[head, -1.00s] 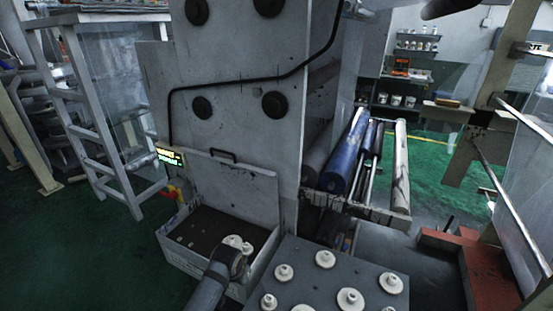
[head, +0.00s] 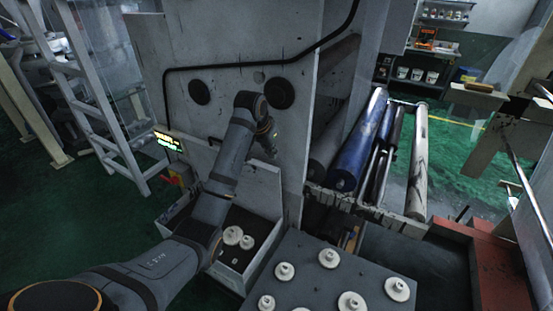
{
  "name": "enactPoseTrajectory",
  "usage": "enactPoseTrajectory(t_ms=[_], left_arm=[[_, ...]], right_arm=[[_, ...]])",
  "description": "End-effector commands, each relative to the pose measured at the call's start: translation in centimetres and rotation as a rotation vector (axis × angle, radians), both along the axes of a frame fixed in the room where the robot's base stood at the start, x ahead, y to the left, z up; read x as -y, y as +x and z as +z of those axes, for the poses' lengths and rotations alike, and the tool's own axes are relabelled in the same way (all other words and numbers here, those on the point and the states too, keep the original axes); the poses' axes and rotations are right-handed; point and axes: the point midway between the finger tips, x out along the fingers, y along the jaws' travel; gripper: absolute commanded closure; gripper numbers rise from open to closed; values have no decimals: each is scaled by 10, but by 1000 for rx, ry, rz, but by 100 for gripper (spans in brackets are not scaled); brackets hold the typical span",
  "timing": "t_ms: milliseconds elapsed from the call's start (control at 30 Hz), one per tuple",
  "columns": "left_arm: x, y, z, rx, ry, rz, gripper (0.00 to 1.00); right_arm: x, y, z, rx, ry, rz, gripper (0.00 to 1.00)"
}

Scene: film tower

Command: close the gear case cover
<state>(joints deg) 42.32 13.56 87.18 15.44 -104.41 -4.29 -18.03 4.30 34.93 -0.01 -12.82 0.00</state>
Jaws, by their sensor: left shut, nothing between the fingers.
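The gear case (head: 240,275) is a low grey box at the foot of the big grey machine. Its cover (head: 262,188) stands upright at the back of the box, so the case is open. Two pale gears (head: 232,235) show inside. My left arm reaches across the case and hides much of its left side and part of the cover. My left gripper (head: 271,150) is shut and empty, near the cover's upper edge and in front of the machine face. I cannot tell whether it touches the cover. My right gripper is out of view.
A grey table (head: 310,278) with several pale gears on pegs stands close to the right of the case. Blue and white rollers (head: 362,145) lie on a rack at right. A white ladder frame (head: 85,90) stands at left. Green floor is open at lower left.

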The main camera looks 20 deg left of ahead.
Motion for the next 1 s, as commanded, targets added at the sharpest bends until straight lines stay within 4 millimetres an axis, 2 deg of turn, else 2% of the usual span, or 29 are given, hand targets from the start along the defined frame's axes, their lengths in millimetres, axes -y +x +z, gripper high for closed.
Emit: enactPoseTrajectory(t_ms=[33, 100, 300, 400, 767, 1000], left_arm=[[1, 4, -5, -5, -1, 1, 100], [1, 9, -18, -5, 0, 2, 100], [2, 24, -48, -3, -1, 2, 100], [2, 28, -57, -2, 0, 2, 100], [2, 30, -63, 1, 1, 2, 100], [1, 34, -67, 37, -2, 2, 100]], right_arm=[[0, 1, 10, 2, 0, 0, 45], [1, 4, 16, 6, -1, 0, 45], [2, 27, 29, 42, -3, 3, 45], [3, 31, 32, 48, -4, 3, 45], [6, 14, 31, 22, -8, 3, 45], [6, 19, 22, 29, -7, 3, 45]])
